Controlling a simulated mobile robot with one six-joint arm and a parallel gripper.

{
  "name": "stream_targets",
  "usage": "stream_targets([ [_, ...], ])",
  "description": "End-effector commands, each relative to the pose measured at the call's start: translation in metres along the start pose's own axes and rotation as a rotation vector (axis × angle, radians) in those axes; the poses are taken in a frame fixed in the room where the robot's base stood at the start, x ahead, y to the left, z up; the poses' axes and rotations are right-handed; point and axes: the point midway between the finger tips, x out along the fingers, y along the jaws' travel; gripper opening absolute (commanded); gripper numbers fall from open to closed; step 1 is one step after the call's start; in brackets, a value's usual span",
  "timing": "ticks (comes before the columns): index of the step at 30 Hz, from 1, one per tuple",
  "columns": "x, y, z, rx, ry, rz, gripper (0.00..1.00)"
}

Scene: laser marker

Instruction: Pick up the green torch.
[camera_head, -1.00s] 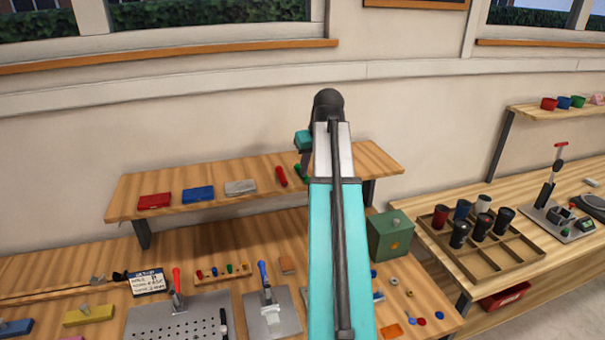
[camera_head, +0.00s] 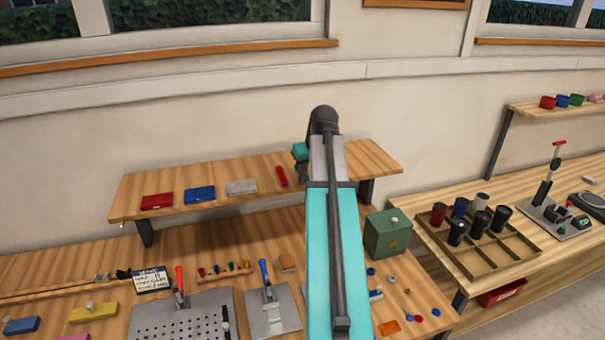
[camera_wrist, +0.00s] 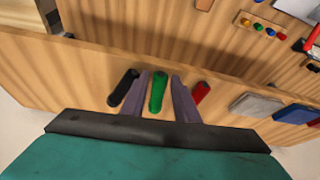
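The green torch (camera_wrist: 158,92) lies on the raised wooden shelf, between the two fingers of my gripper (camera_wrist: 161,76) in the wrist view. The fingers are apart, with a narrow gap showing on each side of the torch, so my gripper is open and holds nothing. In the head view my gripper (camera_head: 302,168) is low over the right part of the shelf (camera_head: 345,160), and the green torch is hidden or nearly hidden behind it and my arm. How far the fingers reach down beside the torch is hard to tell.
A black torch (camera_wrist: 123,87) lies close outside one finger and a red torch (camera_wrist: 200,93) close outside the other. A grey block (camera_head: 241,187), a blue box (camera_head: 199,194) and a red box (camera_head: 157,201) sit further left on the shelf. A green box (camera_head: 387,235) stands below right.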

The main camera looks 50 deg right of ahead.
Motion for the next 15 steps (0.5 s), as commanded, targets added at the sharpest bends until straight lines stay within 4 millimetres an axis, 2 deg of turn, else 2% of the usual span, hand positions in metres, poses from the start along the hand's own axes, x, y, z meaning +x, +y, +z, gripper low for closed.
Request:
stream_targets([
  [8, -0.0002, 0.0001, 0.0000, 0.000, 0.000, 0.000, 0.28],
  [13, -0.0002, 0.0001, 0.0000, 0.000, 0.000, 0.000, 0.01],
  [15, -0.0003, 0.0001, -0.0001, 0.000, 0.000, 0.000, 0.00],
])
